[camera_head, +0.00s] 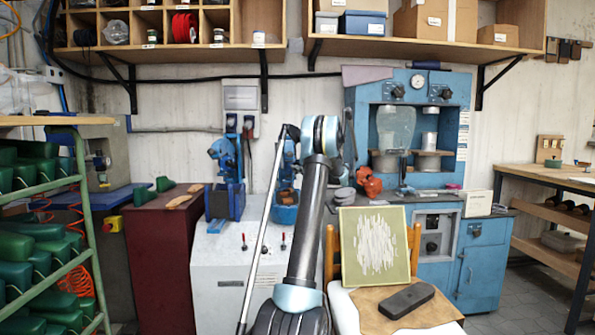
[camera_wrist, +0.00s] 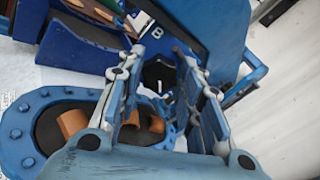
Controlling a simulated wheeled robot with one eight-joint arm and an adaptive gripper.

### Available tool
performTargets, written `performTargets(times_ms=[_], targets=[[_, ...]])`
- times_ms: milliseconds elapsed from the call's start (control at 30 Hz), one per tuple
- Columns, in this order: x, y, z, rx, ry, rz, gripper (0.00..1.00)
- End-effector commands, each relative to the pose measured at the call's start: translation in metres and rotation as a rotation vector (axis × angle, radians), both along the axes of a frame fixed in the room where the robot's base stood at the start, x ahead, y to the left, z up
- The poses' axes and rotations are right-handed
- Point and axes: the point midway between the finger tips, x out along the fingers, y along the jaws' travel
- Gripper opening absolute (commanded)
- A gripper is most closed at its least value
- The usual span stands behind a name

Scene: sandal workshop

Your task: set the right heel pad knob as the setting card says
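In the wrist view my gripper (camera_wrist: 160,58) is open. Its two fingers are apart, pointing at a blue machine. A dark, knob-like part (camera_wrist: 157,75) with a small white mark shows between the fingers; I cannot tell its setting or whether a finger touches it. In the head view the right blue heel pad machine (camera_head: 285,212) stands on the white cabinet (camera_head: 225,262), partly hidden by my arm. The left one (camera_head: 226,200) stands beside it. My gripper is not clearly visible there. A small white card (camera_head: 478,204) stands on the blue cabinet at right; its text is unreadable.
In the wrist view a blue oval ring (camera_wrist: 22,135) with brown blocks (camera_wrist: 72,122) lies at lower left. In the head view a chair (camera_head: 415,252) with a green board (camera_head: 348,240) stands right of my arm. A green rack (camera_head: 88,215) stands at left.

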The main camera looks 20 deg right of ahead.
Motion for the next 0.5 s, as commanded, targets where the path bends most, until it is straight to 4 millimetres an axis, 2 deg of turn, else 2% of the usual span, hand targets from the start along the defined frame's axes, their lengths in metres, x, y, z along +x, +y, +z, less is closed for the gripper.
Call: performTargets(times_ms=[367, 500], targets=[[-0.0004, 0.0005, 0.0001, 0.0, 0.0, 0.001, 0.51], [-0.0065, -0.0039, 0.0002, -0.001, -0.001, 0.001, 0.51]])
